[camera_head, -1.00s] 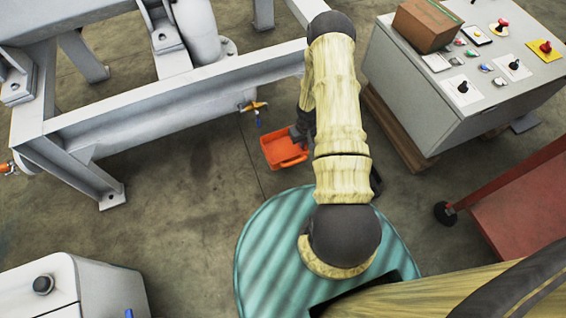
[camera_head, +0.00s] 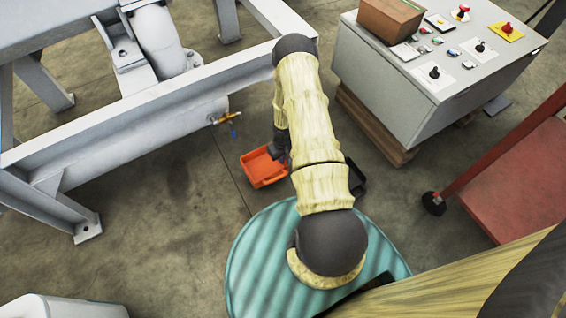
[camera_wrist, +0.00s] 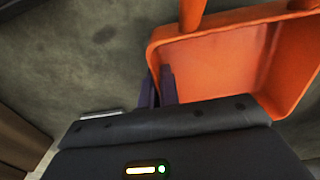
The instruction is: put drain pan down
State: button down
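The orange drain pan (camera_head: 258,168) is left of my forearm in the head view, near the floor below the frame's valve. I cannot tell whether it touches the floor. In the wrist view the pan (camera_wrist: 215,72) fills the upper right, with its open inside and an orange bar showing. My gripper (camera_wrist: 157,88) has its two dark fingers close together at the pan's left wall, and they appear shut on that wall. In the head view my gripper (camera_head: 281,147) is at the pan's right side, partly hidden by my arm.
A grey steel frame (camera_head: 130,128) with a brass valve (camera_head: 228,118) stands behind and left of the pan. A control console (camera_head: 405,85) on a wooden pallet is to the right. A red cart (camera_head: 525,180) stands further right. Bare floor (camera_head: 165,215) lies left of the pan.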

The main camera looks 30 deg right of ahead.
jog(key=shift+f+b, duration=0.9)
jog(key=shift+f, duration=0.8)
jog(key=shift+f, duration=0.2)
jog(key=c, duration=1.6)
grip_release()
jog(key=shift+c, duration=0.2)
jog(key=shift+r, duration=0.1)
jog(key=shift+w+r, duration=0.1)
jog(key=shift+r, duration=0.1)
jog(key=r+p, duration=0.3)
jog(key=r, duration=0.3)
jog(key=r+p, duration=0.4)
jog(key=r, duration=0.1)
jog(key=shift+s+r, duration=0.2)
jog(key=shift+r, duration=0.2)
jog(key=shift+w, duration=0.1)
